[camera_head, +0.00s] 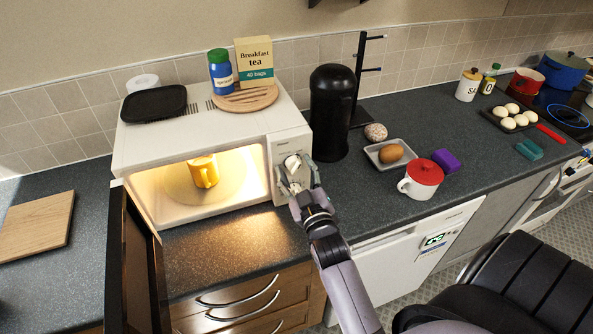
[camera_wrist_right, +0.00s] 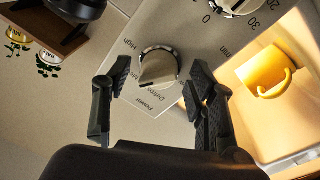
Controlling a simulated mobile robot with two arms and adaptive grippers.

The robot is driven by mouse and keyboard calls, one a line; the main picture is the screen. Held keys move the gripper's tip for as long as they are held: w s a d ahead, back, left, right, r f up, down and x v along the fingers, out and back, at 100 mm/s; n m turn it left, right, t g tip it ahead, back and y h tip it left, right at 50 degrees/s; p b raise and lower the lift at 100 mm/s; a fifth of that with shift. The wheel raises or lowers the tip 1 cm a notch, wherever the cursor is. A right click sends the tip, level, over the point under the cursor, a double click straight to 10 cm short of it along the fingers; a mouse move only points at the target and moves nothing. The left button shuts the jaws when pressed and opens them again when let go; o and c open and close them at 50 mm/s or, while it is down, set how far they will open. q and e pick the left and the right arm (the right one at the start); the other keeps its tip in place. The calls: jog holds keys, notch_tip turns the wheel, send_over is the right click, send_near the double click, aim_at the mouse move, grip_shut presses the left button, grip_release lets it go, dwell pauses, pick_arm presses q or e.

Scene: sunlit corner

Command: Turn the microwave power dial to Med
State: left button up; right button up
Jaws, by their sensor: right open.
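The white microwave (camera_head: 150,150) stands on the counter with its door (camera_head: 135,260) open. A yellow mug (camera_head: 203,171) sits inside its lit cavity and also shows in the wrist view (camera_wrist_right: 264,72). My right gripper (camera_head: 296,184) is at the control panel in the head view, partly covering it. In the wrist view the white power dial (camera_wrist_right: 158,68) lies between and just beyond the open fingers of my right gripper (camera_wrist_right: 152,92). High, Defrost and Power are printed around it; its exact setting is unclear. My left gripper is out of view.
A timer dial (camera_wrist_right: 238,4) is beside the power dial. A black urn (camera_head: 331,112) stands close right of the microwave. Breakfast tea (camera_head: 255,62) and a blue jar (camera_head: 221,74) stand on top.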

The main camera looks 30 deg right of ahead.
jog(key=shift+r, duration=0.2)
notch_tip(320, 180, up, 10)
jog(key=shift+f, duration=0.15)
jog(key=shift+f, duration=0.1)
dwell(0.5)
